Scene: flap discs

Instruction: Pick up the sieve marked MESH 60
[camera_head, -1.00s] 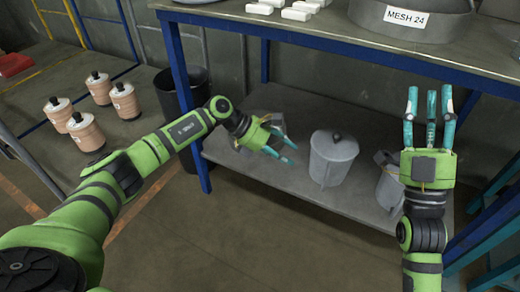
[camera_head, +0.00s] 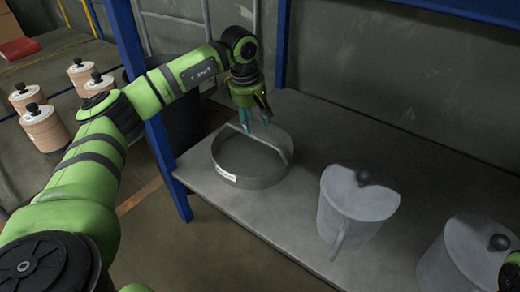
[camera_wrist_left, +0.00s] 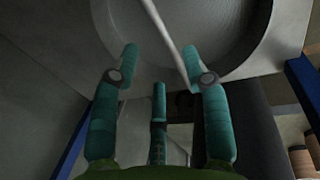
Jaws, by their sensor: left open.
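A round grey sieve (camera_head: 250,178) with a small white label lies on the lower shelf (camera_head: 290,215), near its left end. The label is too small to read. A thin curved bar, like a handle, spans the sieve. My left gripper (camera_head: 257,122) is open and points down at the sieve's far side, by the bar. In the left wrist view, the sieve (camera_wrist_left: 215,25) fills the upper part, and the bar runs between the teal fingers of the left gripper (camera_wrist_left: 160,62). I cannot tell whether they touch it. My right gripper's fingers are out of view.
A grey lidded pot (camera_head: 350,212) stands right of the sieve, and another lidded pot (camera_head: 465,262) stands at the lower right. A blue table leg (camera_head: 160,140) rises left of the sieve. Several copper-coloured cylinders (camera_head: 45,127) stand at the left. Shelf between sieve and pot is clear.

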